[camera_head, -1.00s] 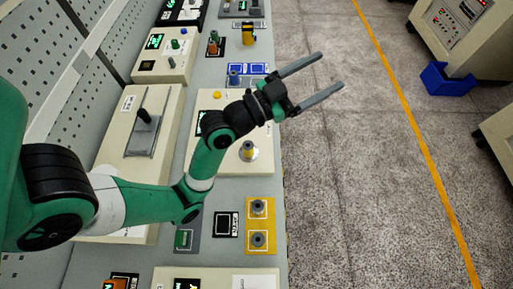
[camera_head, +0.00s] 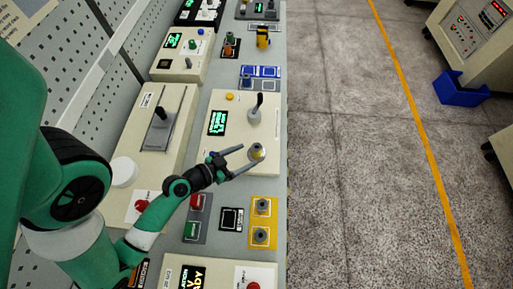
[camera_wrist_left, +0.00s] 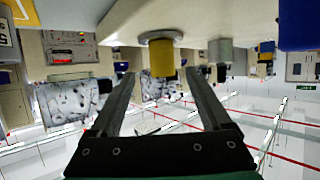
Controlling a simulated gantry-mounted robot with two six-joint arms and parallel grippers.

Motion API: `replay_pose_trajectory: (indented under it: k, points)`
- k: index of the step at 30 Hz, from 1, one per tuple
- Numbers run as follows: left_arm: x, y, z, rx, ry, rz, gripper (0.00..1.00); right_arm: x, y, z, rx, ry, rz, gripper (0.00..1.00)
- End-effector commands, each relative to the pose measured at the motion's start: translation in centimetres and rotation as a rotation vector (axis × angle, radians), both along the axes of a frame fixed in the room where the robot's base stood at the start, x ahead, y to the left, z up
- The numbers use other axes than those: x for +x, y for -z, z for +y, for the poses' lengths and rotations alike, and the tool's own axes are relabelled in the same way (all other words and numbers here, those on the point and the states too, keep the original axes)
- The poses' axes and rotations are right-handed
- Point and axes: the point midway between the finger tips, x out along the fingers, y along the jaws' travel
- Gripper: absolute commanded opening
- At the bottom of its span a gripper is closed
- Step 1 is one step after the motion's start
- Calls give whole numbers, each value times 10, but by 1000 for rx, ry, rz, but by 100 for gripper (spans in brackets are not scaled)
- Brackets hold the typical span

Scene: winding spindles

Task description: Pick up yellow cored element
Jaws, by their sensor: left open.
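The yellow cored element (camera_head: 256,152) is a small yellow cylinder with a grey core, upright on a round grey base on the cream machine panel. In the left wrist view the yellow cylinder (camera_wrist_left: 161,62) appears upside down, beyond and between the fingertips, under the grey disc. My left gripper (camera_head: 249,156) is open, with its two fingers pointing at the element and their tips close beside it. I cannot tell if either finger touches it. Nothing is held. My right gripper is not in view.
A black lever on a grey base (camera_head: 255,111) stands just behind the element. A yellow plate (camera_head: 263,236) with two grey spindles lies in front. A blue plate (camera_head: 260,72) and another yellow piece (camera_head: 263,38) are farther back. The floor is open to the right.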

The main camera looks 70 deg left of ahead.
Motion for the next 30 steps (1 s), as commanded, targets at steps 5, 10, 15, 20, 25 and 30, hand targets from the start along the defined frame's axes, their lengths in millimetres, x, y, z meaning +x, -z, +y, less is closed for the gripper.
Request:
replay_pose_trajectory:
  k: [5, 10, 15, 20, 25, 30]
  points:
    - [28, 10, 11, 1, 4, -1, 82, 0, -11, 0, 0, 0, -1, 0]
    - [33, 14, 13, 0, 0, -1, 82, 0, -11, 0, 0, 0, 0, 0]
    - [50, 15, 22, 2, 1, -3, 82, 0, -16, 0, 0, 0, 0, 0]
    - [73, 25, 32, 2, 2, -1, 82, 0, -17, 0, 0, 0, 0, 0]
    - [79, 29, 34, 0, 1, 0, 82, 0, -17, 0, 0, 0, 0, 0]
    - [78, 29, 34, 0, 0, 0, 72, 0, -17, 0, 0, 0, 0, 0]
